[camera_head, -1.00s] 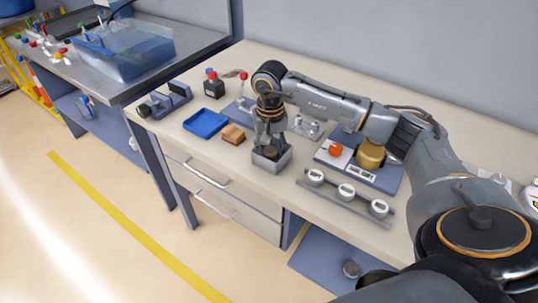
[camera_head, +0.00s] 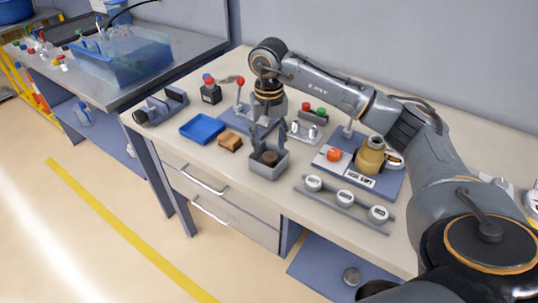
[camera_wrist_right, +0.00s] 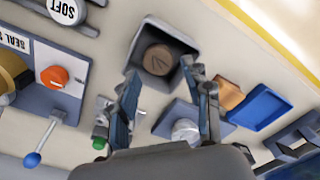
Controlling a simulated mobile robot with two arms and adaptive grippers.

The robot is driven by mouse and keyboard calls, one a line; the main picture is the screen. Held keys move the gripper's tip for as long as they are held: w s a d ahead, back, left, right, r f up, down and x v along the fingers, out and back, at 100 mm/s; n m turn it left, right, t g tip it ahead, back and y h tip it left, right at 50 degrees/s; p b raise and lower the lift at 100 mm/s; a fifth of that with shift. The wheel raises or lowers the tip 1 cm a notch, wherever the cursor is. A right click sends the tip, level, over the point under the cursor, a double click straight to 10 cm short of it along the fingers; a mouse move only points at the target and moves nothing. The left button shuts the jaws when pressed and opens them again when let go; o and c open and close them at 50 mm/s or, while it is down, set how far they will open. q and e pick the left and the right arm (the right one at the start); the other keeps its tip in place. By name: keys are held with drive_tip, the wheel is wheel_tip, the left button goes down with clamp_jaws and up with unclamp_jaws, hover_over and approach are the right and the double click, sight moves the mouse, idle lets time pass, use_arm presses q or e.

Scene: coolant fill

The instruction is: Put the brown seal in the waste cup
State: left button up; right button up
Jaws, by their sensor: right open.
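The brown seal (camera_head: 270,157), a small round disc, lies inside a grey square open cup (camera_head: 267,171), which I take as the waste cup. In the right wrist view the seal (camera_wrist_right: 158,59) sits within the walls of the cup (camera_wrist_right: 138,47), with a dark mark on its top. My right gripper (camera_head: 268,150) is over the cup, pointing down. Its fingers (camera_wrist_right: 163,78) are spread apart and empty, with the seal seen between and beyond the tips. Whether a fingertip touches the cup rim I cannot tell. My left gripper is out of view.
A blue tray (camera_head: 202,127) and a brown block (camera_head: 230,142) lie left of the cup. To the right are a rail of white round knobs (camera_head: 345,197) and a base plate with an orange button (camera_head: 334,154) and a tan container (camera_head: 370,155). A red-tipped lever (camera_head: 240,82) stands behind.

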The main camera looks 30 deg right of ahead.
sight(269, 157)
wheel_tip(269, 157, up, 6)
drive_tip(key=shift+r+b, duration=0.15)
drive_tip(key=shift+b, duration=0.2)
idle(0.4)
